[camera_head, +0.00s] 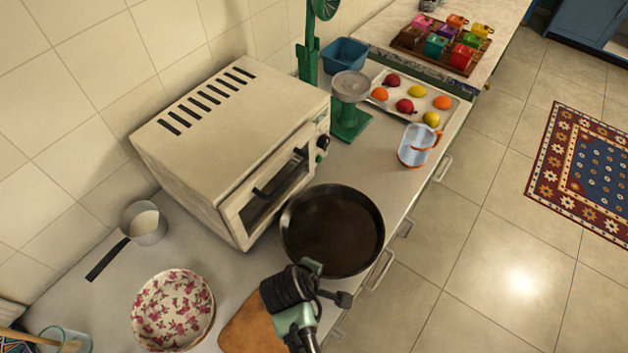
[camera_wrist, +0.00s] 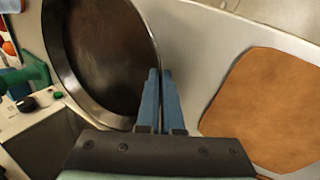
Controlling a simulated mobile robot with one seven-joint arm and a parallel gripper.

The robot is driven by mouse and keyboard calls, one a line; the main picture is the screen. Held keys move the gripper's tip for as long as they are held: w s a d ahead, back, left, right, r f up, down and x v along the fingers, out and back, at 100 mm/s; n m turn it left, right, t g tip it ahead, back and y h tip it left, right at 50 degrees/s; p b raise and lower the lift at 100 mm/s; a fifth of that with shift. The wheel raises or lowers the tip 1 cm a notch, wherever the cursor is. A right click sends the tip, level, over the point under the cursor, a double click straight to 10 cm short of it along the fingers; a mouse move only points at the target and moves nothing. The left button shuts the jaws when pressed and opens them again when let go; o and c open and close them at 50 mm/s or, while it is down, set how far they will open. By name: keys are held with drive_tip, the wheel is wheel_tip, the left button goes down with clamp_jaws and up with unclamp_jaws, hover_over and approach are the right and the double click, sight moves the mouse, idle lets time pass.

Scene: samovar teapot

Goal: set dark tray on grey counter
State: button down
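The dark tray (camera_head: 332,232) is a round, black, shallow pan with a raised rim. In the head view it is in front of the oven, over the grey counter (camera_head: 390,180); I cannot tell whether it rests flat or is slightly raised. It also fills the upper left of the wrist view (camera_wrist: 105,50). My gripper (camera_head: 315,268) is at the tray's near rim. In the wrist view the blue fingers (camera_wrist: 160,72) are nearly together, one on each side of the rim, and look shut on it. The fingertips' contact is partly hidden.
A beige oven (camera_head: 235,130) stands left of the tray. A brown board (camera_head: 250,325), a floral plate (camera_head: 172,308) and a saucepan (camera_head: 145,222) lie nearer. A glass jug (camera_head: 417,145), green scale (camera_head: 350,115) and fruit tray (camera_head: 455,108) stand beyond. The counter's edge is close on the right.

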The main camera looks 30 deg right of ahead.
drive_tip(key=shift+w+a+f, duration=0.1)
drive_tip(key=shift+w+f, duration=0.1)
drive_tip(key=shift+f, duration=1.25)
drive_tip(key=c, duration=1.3)
unclamp_jaws()
drive_tip(key=shift+f, duration=0.1)
drive_tip(key=shift+c, duration=0.2)
drive_tip(key=shift+p, duration=0.3)
drive_tip(key=v, duration=1.2)
